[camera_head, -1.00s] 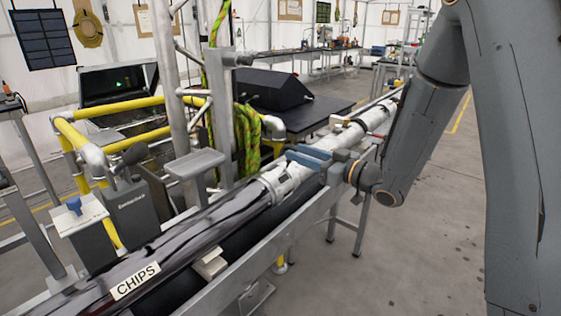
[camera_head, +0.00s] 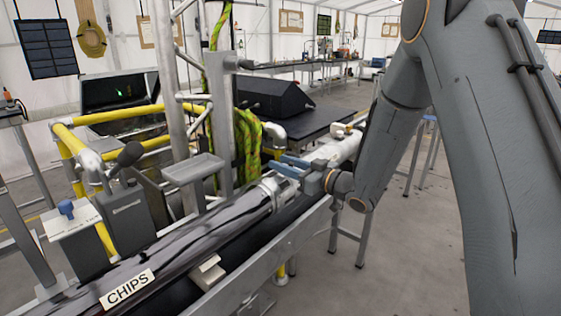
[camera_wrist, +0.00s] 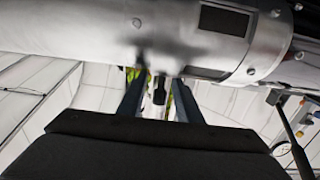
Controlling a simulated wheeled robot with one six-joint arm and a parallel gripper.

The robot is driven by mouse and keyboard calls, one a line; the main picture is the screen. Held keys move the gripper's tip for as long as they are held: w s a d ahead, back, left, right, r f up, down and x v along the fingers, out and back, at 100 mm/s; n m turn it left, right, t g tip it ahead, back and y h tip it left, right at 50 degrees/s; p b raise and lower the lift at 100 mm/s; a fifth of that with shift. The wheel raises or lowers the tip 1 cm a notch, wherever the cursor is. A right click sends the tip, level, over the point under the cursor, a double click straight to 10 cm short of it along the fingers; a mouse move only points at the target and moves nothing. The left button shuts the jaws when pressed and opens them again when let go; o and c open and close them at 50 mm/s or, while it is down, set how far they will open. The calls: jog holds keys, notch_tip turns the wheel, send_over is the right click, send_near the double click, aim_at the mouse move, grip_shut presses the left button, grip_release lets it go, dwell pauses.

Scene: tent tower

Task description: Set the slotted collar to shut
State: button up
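The slotted collar (camera_head: 279,190) is a silver ring around the long pipe, near where its dark glossy part meets the pale part. In the wrist view the metal collar (camera_wrist: 225,30) fills the top and shows dark rectangular openings. I cannot tell how far it is turned. My gripper (camera_head: 290,166) is beside the collar, reaching in from the right. In the wrist view my gripper (camera_wrist: 158,88) has its two blue fingers apart. A small dark peg (camera_wrist: 159,92) shows in the gap between them, and I see no finger clearly touching it.
A "CHIPS" label (camera_head: 128,289) marks the near dark pipe. A metal rail (camera_head: 262,262) runs along its right side. Yellow pipework (camera_head: 120,113), a grey post (camera_head: 220,110) and a flat grey plate (camera_head: 193,169) stand to the left. Open floor (camera_head: 415,260) lies to the right.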

jog(key=shift+w+a, duration=0.4)
jog(key=shift+a, duration=0.1)
grip_shut()
